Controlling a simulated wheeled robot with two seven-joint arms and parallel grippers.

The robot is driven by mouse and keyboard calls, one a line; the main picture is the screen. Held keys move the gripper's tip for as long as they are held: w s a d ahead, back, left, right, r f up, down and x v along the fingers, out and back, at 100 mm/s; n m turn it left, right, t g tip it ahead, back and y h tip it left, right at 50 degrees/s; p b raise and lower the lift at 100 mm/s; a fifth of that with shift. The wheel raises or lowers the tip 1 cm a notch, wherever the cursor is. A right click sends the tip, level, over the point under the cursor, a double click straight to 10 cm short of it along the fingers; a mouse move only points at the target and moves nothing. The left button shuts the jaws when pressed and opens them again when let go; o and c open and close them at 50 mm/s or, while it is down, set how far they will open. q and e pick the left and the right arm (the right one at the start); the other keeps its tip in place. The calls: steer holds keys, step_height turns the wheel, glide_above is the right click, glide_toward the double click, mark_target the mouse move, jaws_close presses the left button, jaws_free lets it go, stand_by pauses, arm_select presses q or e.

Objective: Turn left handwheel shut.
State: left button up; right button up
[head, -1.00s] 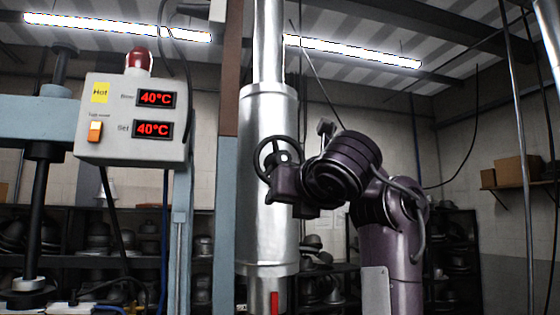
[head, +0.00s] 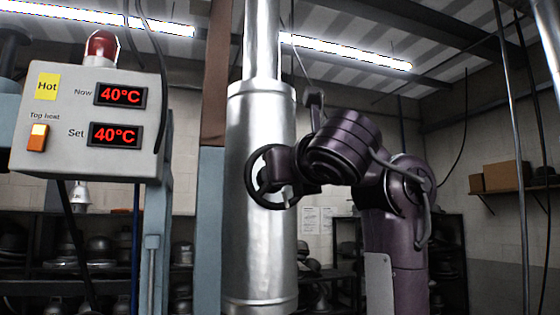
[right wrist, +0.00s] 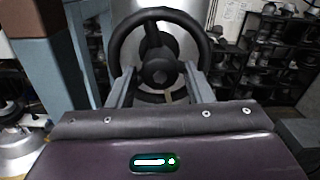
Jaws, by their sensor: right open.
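A dark handwheel (head: 249,181) stands on the side of a silver cylinder (head: 262,255) in the head view. It is the only handwheel I see. My right gripper (head: 287,181) is at the wheel's right side in the head view and hides part of it. In the right wrist view the handwheel (right wrist: 158,18) faces me, with its hub and a spoke showing. My right gripper (right wrist: 160,88) is open there, its two fingers apart at the left and right of the wheel's lower rim. I cannot tell whether they touch it. My left gripper is out of view.
A control box (head: 88,118) with red displays reading 40°C and a red lamp (head: 102,46) hangs at the left. A blue-grey post (head: 210,225) stands just left of the cylinder. Shelves (head: 345,235) with metal hat forms stand behind.

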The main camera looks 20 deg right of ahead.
steer(key=w, duration=0.3)
steer(key=shift+d+p, duration=0.1)
steer(key=shift+p, duration=0.3)
steer(key=shift+w+f, duration=0.2)
steer(key=shift+w, duration=0.2)
steer(key=shift+s, duration=0.2)
steer(key=c, duration=0.7)
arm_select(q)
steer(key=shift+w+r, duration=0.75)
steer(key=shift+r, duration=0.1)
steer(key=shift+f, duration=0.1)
